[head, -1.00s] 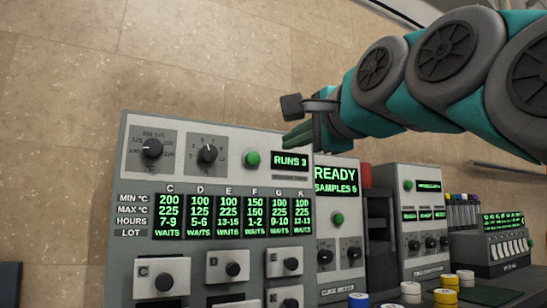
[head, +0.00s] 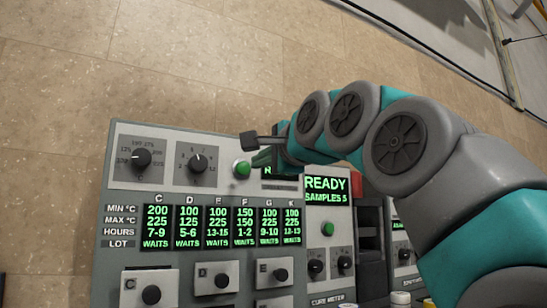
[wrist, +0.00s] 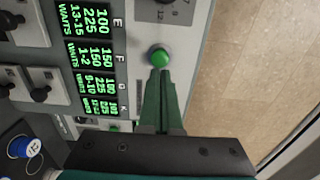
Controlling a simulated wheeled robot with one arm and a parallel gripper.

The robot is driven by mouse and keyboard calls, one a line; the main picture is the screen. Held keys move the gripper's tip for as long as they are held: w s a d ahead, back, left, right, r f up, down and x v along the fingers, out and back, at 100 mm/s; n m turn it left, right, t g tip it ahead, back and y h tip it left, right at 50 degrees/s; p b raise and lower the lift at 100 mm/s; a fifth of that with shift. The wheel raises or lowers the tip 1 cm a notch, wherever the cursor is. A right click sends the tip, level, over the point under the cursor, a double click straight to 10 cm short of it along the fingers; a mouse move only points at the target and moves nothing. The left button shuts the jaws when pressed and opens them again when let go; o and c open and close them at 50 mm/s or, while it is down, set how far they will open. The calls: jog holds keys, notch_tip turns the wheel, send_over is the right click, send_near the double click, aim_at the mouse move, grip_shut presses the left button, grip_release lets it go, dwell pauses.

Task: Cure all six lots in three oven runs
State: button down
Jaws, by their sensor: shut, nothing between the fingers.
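The oven's control panel (head: 185,188) carries a left dial (head: 141,157), a second dial (head: 198,161) and a green button (head: 242,169). Its green table lists lots C, D, E, F, G and K (head: 225,226), each marked WAITS. Below it are small lettered fronts with black knobs, such as C (head: 151,295), D (head: 222,280) and E (head: 281,274). My gripper (head: 259,160) is shut and empty, its fingertips at the green button's right side. In the wrist view, the fingertips (wrist: 160,73) are at the button's edge (wrist: 159,56); I cannot tell whether they touch. My gripper mostly covers the runs display.
The cure meter (head: 328,232) to the right reads READY, SAMPLES and has its own green button (head: 327,229). A red part (head: 356,184) stands behind it. A blue-and-white capped pot (wrist: 32,147) shows in the wrist view. My arm covers much of the right side.

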aim_at(245, 168)
jog(key=shift+p+x, duration=0.3)
jog(key=shift+x, duration=2.3)
jog(key=shift+w+r, duration=0.1)
jog(key=shift+w, duration=0.05)
jog(key=shift+w+a+p, duration=0.2)
jog(key=shift+w+p, duration=0.05)
jog(key=shift+p, duration=0.2)
jog(key=shift+w+a, duration=0.2)
jog(key=shift+w, duration=0.2)
jog(key=shift+s+d, duration=0.2)
jog(key=shift+s, duration=0.05)
jog(key=b+v, duration=0.1)
jog(key=v, duration=1.2)
jog(key=shift+s, duration=0.3)
